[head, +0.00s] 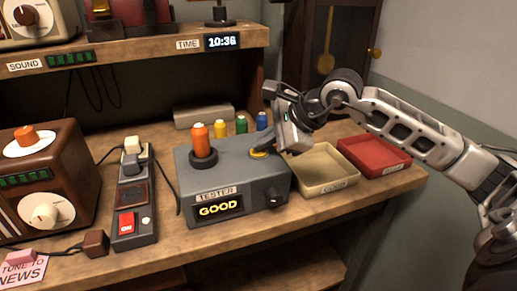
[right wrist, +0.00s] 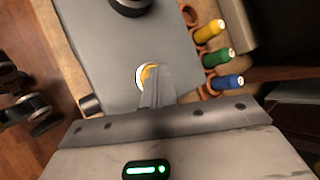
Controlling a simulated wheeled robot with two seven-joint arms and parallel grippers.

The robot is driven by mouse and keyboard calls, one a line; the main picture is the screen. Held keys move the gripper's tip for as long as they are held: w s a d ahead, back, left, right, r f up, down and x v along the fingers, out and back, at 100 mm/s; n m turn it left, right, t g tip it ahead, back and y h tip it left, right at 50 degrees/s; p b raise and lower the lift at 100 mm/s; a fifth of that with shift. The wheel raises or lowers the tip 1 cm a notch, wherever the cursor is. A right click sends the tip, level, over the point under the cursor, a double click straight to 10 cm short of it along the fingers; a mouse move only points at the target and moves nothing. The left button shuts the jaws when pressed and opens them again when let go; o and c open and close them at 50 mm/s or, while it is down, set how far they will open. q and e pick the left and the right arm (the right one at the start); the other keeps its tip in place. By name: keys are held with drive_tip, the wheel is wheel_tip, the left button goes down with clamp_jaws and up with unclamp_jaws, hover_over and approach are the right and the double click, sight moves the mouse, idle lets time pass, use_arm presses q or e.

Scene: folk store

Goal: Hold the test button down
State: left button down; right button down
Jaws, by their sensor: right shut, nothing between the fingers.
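The round yellow test button (head: 259,154) is on the top near the right end. My right gripper (head: 271,150) is shut and empty, with its fingertips at the button. In the right wrist view the closed fingers (right wrist: 157,86) overlap the yellow button (right wrist: 147,75) and hide part of it. How far the button is pressed cannot be told. My left gripper is out of view.
Yellow, green and blue cells (head: 241,124) stand behind the tester. A cream tray (head: 322,185) and a red tray (head: 385,165) lie to its right, both empty. A power strip (head: 134,195) with a red switch and a brown radio (head: 45,180) stand left.

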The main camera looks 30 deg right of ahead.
sight(264, 153)
drive_tip(key=shift+r, duration=0.65)
drive_tip(key=shift+r+p, duration=0.1)
drive_tip(key=shift+p, duration=0.2)
drive_tip(key=shift+r+p, duration=1.65)
drive_tip(key=shift+r, duration=0.85)
drive_tip(key=shift+f, duration=0.1)
drive_tip(key=shift+s, duration=0.1)
